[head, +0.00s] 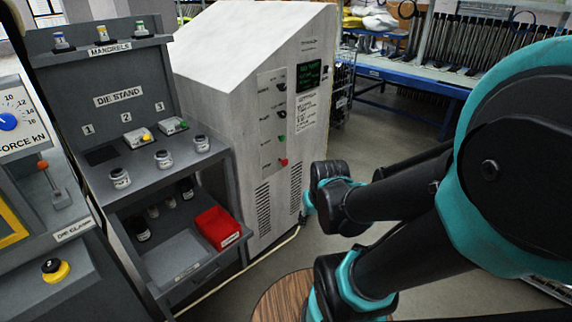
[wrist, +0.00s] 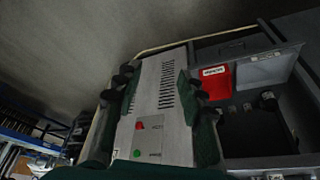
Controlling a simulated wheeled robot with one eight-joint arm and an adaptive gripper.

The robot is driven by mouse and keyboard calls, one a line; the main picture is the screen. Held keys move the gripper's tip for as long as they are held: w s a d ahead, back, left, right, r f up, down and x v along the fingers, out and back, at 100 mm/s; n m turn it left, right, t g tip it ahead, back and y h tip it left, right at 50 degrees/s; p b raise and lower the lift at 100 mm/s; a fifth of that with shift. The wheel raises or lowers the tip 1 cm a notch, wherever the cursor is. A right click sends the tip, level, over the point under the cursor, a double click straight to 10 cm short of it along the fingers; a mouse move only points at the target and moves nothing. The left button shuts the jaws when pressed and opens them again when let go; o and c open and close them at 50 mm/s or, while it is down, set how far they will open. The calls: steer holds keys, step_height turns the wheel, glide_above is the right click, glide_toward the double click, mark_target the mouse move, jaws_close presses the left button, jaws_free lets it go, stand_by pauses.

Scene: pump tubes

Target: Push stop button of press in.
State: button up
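The press appears to be the grey machine (head: 85,280) at the left edge of the head view, with a force dial (head: 8,121). A round button (head: 55,269) with a dark top and yellow base sits on its lower sloping front; I read no stop label. A red button (head: 283,162) is on the pale cabinet (head: 232,52), and that red button also shows in the wrist view (wrist: 140,125). My gripper (wrist: 158,85) is open and empty, its dark green fingers apart, with the cabinet seen between them. My gripper is far from the dark-topped button.
The die stand (head: 118,97) with small jars and a red bin (head: 217,228) stands between press and cabinet. A round wooden top (head: 277,298) is at the bottom. A blue workbench (head: 420,82) is behind. Floor is open right of the cabinet.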

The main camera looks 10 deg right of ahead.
steer(key=shift+w, duration=0.2)
steer(key=c, duration=0.5)
steer(key=w+m, duration=0.2)
steer(key=w, duration=0.1)
steer(key=w+r+m, duration=0.1)
steer(key=w+m, duration=0.1)
steer(key=w, duration=0.1)
steer(key=w+r+m+y, duration=0.1)
steer(key=w+m, duration=0.2)
steer(key=w, duration=0.1)
steer(key=shift+a+r, duration=0.15)
jaws_close()
steer(key=w+d+f+m+t+y, duration=0.1)
steer(key=w+d+f+m, duration=0.1)
steer(key=w+m, duration=0.5)
steer(key=w+d+f+m+t+y, duration=0.1)
steer(key=w+d+f+m, duration=0.2)
steer(key=w+m, duration=0.5)
steer(key=w+d+f+m+t+y, duration=0.1)
steer(key=w+d+f+m, duration=0.2)
steer(key=w+m, duration=0.4)
steer(key=w, duration=0.9)
steer(key=shift+d+f+m, duration=0.25)
steer(key=shift+d+m, duration=0.05)
steer(key=shift+m, duration=0.1)
